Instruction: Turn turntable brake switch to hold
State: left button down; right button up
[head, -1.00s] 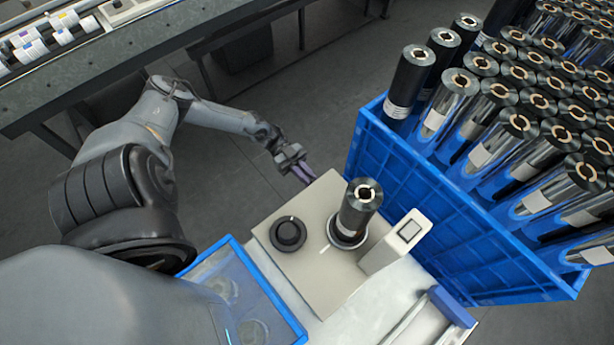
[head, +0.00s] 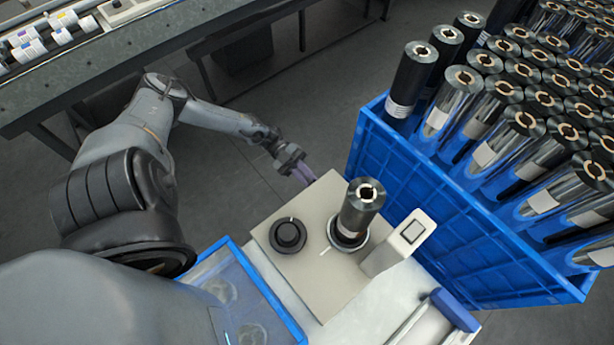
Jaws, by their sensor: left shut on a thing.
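A beige turntable unit (head: 300,278) stands on the bench. On its top is a round black knob (head: 288,236) with a light mark at its far edge. Beside the knob, a dark film roll (head: 361,208) stands upright on the round turntable (head: 347,240). My left gripper (head: 306,176) is at the far edge of the unit, its purplish fingers reaching down by the rear side. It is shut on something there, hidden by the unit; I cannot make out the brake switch. My right gripper is not in view.
A light housing with a square button (head: 412,231) stands right of the roll. A blue crate (head: 450,220) full of film rolls is close on the right. A blue-rimmed clear bin (head: 268,297) is at the front left. A conveyor (head: 110,70) runs behind.

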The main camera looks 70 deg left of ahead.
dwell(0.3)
pick_arm(q)
jog(key=c, duration=1.1)
grip_release()
jog(key=shift+c, duration=0.2)
jog(key=shift+a, duration=0.1)
jog(key=v, duration=0.7)
jog(key=shift+a+b, duration=0.2)
jog(key=shift+b, duration=0.2)
